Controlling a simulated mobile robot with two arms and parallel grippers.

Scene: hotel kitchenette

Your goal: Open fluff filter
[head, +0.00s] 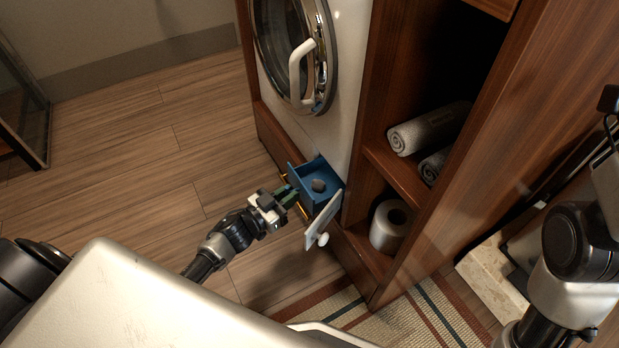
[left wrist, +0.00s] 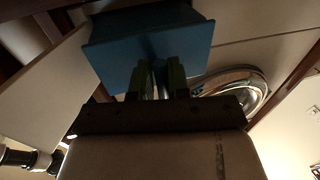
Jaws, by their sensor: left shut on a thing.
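The fluff filter (head: 312,170) is a blue box-like part low on the front of the white washing machine (head: 345,60). It stands out from the machine, with a round hole or recess showing in its top. Beside it a white flap (head: 318,226) with a round white knob stands swung out from the machine front. My left gripper (head: 289,194) is at the filter's near left side. In the left wrist view its green fingers (left wrist: 157,78) are closed on a narrow blue piece of the filter (left wrist: 150,40). The exact contact is partly hidden. My right gripper is out of the picture.
The machine's round door (head: 295,45) with a white handle is above. A wooden cabinet to the right holds rolled towels (head: 428,128) and a toilet roll (head: 390,226). A striped rug (head: 405,318) lies in front. The wooden floor at left is clear.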

